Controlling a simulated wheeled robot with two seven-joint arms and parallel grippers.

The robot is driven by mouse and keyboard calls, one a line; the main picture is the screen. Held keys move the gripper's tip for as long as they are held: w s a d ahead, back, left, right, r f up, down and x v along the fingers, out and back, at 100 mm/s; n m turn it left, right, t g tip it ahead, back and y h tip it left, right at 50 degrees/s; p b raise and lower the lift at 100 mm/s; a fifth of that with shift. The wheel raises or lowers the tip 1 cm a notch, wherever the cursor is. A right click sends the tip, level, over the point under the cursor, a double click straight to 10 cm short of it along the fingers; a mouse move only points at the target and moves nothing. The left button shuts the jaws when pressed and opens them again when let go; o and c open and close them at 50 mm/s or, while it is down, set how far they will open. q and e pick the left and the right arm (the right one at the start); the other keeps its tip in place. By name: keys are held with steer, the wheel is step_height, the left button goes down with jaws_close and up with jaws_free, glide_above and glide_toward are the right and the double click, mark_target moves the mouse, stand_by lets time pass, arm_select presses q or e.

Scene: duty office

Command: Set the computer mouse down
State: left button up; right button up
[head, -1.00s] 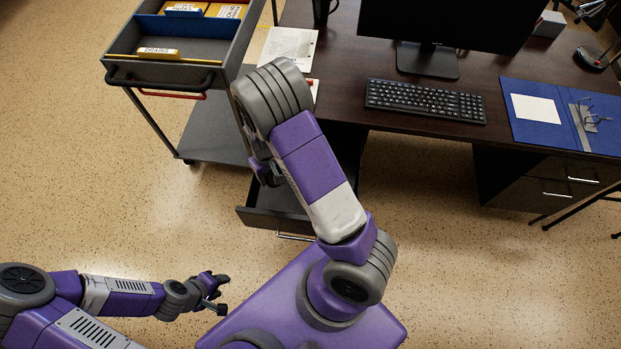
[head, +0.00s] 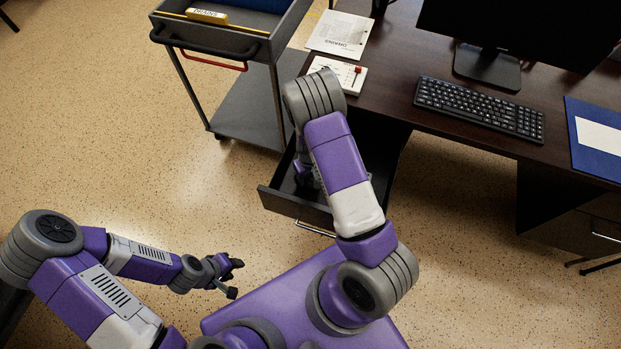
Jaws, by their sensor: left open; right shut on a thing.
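My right arm reaches over an open desk drawer (head: 274,200) below the desk's left end. My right gripper (head: 303,176) shows only as a small part beside the forearm, down inside the drawer area; its fingertips are hidden. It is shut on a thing. The computer mouse cannot be made out in the head view; the arm covers the spot where the gripper is. I cannot tell whether the gripper touches the drawer's bottom. My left gripper (head: 236,279) is open and empty, above the floor at the lower left.
The dark desk (head: 395,82) carries a keyboard (head: 480,107), a monitor (head: 520,30), a blue binder (head: 590,165) and papers (head: 340,34). A grey cart (head: 240,45) with yellow-labelled contents stands left of the drawer. The floor at left is clear.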

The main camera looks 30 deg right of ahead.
steer(key=shift+f, duration=0.5)
steer(key=shift+f, duration=0.2)
steer(key=o, duration=1.2)
steer(key=shift+r, duration=0.1)
steer(key=shift+r, duration=0.35)
step_height(320, 180, up, 12)
steer(key=p, duration=0.4)
steer(key=shift+f+p, duration=0.25)
steer(key=shift+p, duration=0.15)
steer(key=shift+r, duration=0.1)
